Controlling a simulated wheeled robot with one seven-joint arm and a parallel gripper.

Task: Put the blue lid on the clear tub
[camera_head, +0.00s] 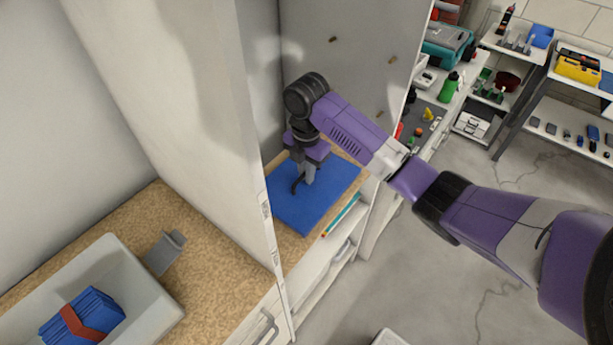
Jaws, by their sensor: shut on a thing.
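The blue lid (322,205) is a flat blue rectangle on the right, inside the white cabinet bay, over the cork-coloured shelf surface. My gripper (303,185) points down onto it and is shut on the lid near its upper left part. I cannot tell whether the lid rests on the surface or is held above it. No clear tub can be made out; anything under the lid is hidden.
A white upright panel (190,110) stands left of my gripper. Beyond it, a pale bin (150,290) holds blue items with a red band, beside a grey bracket (165,252). A teal and orange pencil-like item (341,216) lies near the shelf's front edge.

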